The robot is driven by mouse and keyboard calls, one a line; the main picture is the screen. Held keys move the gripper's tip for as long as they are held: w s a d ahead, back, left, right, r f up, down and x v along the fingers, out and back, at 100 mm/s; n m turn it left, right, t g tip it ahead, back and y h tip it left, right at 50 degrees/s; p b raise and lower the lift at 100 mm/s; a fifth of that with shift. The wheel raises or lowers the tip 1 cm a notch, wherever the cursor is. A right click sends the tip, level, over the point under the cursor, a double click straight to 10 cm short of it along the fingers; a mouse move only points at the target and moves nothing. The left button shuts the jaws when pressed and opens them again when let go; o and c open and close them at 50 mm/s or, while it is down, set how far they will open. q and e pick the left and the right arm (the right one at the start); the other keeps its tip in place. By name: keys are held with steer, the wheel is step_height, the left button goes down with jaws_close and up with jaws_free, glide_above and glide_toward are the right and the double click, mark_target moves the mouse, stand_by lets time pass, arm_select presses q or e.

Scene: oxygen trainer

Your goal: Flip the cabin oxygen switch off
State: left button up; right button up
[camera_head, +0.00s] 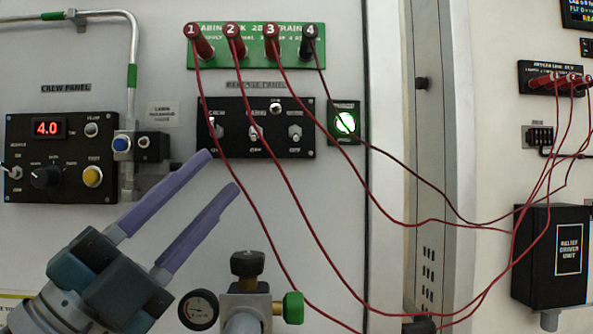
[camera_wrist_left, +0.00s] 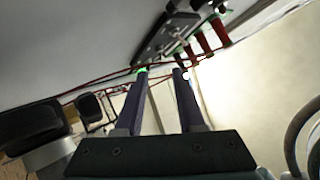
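The black switch panel (camera_head: 225,150) is on the white wall in the middle of the head view, with three toggle switches in a row. The middle toggle (camera_head: 255,132), under a label that seems to read CABIN, is the cabin switch; its lever position is too small to tell. My left gripper (camera_head: 222,171) has two purple fingers, parted and empty, just below and left of the panel in the picture. Its parted fingers also show in the left wrist view (camera_wrist_left: 160,73), pointing toward a dark panel (camera_wrist_left: 168,32) that I take for the switch panel. My right gripper is not in view.
Red cables hang from numbered plugs on the green panel (camera_head: 258,50) and cross near the toggles. A lit green indicator (camera_head: 345,122) is to the right. The crew panel (camera_head: 62,155) is at left. A gauge (camera_head: 198,310) and valve (camera_head: 247,265) stand below.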

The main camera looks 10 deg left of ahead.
arm_select(q)
steer(key=v, duration=0.4)
steer(key=shift+b, duration=0.35)
steer(key=shift+r, duration=0.1)
